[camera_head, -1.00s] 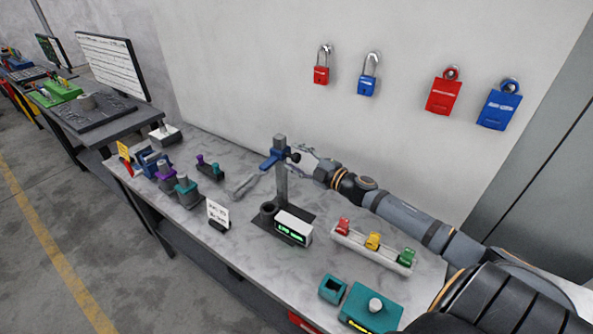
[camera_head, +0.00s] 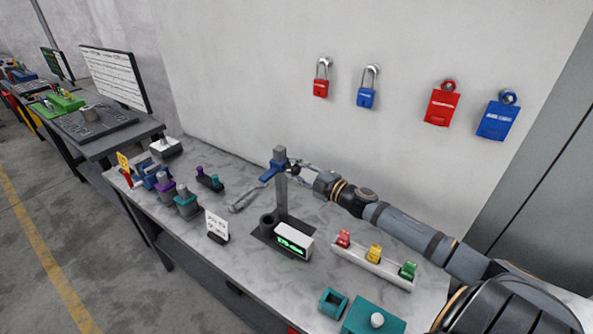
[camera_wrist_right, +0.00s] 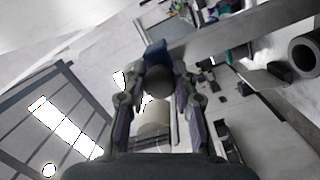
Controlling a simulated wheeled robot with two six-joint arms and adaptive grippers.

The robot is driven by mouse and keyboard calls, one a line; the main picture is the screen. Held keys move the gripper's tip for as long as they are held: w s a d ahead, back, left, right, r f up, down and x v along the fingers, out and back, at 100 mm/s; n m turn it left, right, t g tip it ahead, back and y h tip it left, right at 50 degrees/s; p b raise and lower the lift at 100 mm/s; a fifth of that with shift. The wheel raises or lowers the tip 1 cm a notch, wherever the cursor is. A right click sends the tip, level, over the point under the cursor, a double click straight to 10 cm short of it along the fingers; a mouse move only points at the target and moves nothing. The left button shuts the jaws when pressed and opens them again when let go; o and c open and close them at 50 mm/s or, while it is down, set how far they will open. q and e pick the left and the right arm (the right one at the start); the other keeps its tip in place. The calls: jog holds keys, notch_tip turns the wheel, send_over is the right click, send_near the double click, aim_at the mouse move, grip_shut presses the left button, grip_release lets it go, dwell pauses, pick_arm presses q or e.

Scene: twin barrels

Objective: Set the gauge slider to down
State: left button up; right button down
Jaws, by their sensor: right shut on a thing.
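The gauge slider (camera_head: 272,169) is a blue carriage with a jaw reaching left, near the top of an upright grey post (camera_head: 282,195). A round black knob (camera_head: 294,169) sits on its right side. My right gripper (camera_head: 297,168) reaches in from the right and is shut on the knob. In the right wrist view the dark knob (camera_wrist_right: 160,82) lies between the two fingers, with the blue slider (camera_wrist_right: 156,52) just beyond. The gauge's display box (camera_head: 293,240) has green lit text that I cannot read. My left gripper is not in view.
A grey tool (camera_head: 245,196) lies left of the post. The wall with padlocks (camera_head: 366,97) is behind. The air above the bench is mostly clear.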

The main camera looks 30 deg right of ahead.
jog(key=shift+f, duration=0.1)
notch_tip(320, 180, down, 9)
jog(key=b, duration=0.8)
jog(key=shift+r, duration=0.25)
jog(key=c, duration=1)
grip_release()
